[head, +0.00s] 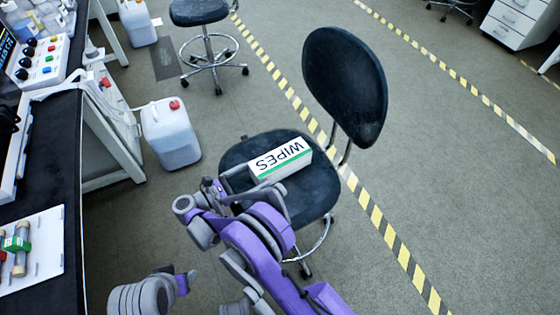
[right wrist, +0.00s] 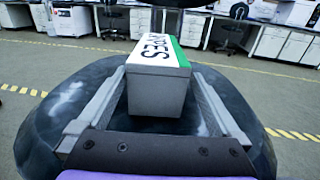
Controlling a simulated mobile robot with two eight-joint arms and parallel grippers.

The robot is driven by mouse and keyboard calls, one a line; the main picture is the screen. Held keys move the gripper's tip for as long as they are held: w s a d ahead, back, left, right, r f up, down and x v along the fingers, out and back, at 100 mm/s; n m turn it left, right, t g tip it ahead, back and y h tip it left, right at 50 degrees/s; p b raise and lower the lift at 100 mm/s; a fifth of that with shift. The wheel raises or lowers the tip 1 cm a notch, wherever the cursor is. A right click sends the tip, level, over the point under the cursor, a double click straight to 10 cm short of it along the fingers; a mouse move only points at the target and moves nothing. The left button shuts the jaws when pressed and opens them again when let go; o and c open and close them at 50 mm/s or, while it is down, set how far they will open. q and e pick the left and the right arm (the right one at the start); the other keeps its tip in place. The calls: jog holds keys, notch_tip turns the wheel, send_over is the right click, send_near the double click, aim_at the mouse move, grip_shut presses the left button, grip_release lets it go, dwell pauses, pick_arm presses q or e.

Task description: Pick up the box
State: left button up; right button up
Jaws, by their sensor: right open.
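The box (head: 281,158) is white with a green stripe and the word WIPES. It lies on the dark seat of a chair (head: 310,192). In the right wrist view the box (right wrist: 158,92) shows its grey near end, in line with my right gripper. My right gripper (head: 236,183) is open at the box's left end in the head view. In the right wrist view, one finger is on each side of the box's near end. A gap shows near the left finger; contact on the right cannot be told. My left gripper is not in view.
The chair's backrest (head: 345,85) rises behind the box to the right. A white canister (head: 170,134) with a red cap stands on the floor to the left, beside the dark bench (head: 45,165). A stool (head: 203,15) stands farther back. Floor to the right is clear.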

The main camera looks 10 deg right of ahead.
aim_at(274, 163)
jog(key=x, duration=0.4)
jog(key=b+x, duration=0.1)
jog(key=x, duration=0.3)
jog(key=shift+w+a+r, duration=0.1)
jog(key=shift+r, duration=0.1)
jog(key=c, duration=1.2)
